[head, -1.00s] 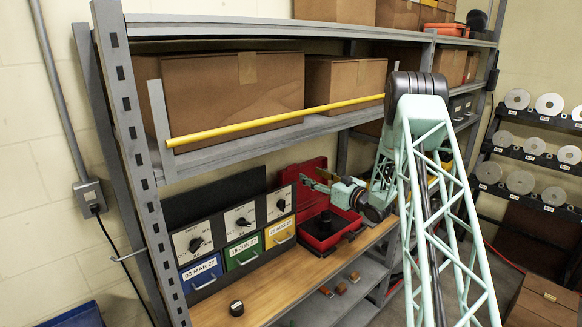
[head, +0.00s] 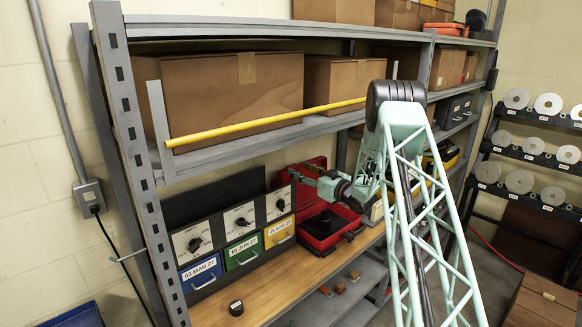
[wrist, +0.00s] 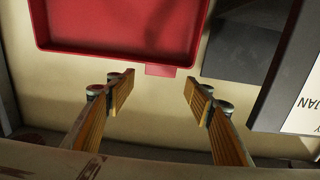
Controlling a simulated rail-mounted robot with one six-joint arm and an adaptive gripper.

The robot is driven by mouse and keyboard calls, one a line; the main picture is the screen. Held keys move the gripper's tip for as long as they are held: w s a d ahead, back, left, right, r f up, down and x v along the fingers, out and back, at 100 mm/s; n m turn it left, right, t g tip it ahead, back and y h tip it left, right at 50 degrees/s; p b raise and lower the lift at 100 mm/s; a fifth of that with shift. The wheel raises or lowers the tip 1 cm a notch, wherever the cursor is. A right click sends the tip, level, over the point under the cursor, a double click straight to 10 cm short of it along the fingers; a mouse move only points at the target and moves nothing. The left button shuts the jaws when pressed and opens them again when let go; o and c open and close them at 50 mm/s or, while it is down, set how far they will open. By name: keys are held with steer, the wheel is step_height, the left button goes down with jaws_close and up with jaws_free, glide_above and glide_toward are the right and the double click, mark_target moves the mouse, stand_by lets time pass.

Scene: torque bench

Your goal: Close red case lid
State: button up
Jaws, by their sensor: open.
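The red case (head: 321,243) sits on the wooden bench top, right of the drawers, with its lid (head: 316,166) raised at the back. A black round item stands in the case's base. My gripper (head: 299,177) is open and empty, in front of the raised lid near its left part, and hides some of it. In the wrist view, a red rimmed panel, which looks like the inside of the lid (wrist: 120,25), fills the top. A small red tab (wrist: 160,70) on its edge lies just beyond the two open fingertips of my gripper (wrist: 160,91), apart from them.
Blue, green and yellow labelled drawers (head: 242,251) with dials stand left of the case. A dark panel (wrist: 236,40) is beside the lid in the wrist view. A shelf with a yellow rail (head: 265,124) and cardboard boxes hangs above.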

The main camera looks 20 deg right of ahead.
mark_target(291, 166)
steer(key=shift+x, duration=3.5)
steer(key=shift+f, duration=0.1)
steer(key=c, duration=1.2)
steer(key=shift+s+a, duration=0.1)
steer(key=shift+s, duration=0.05)
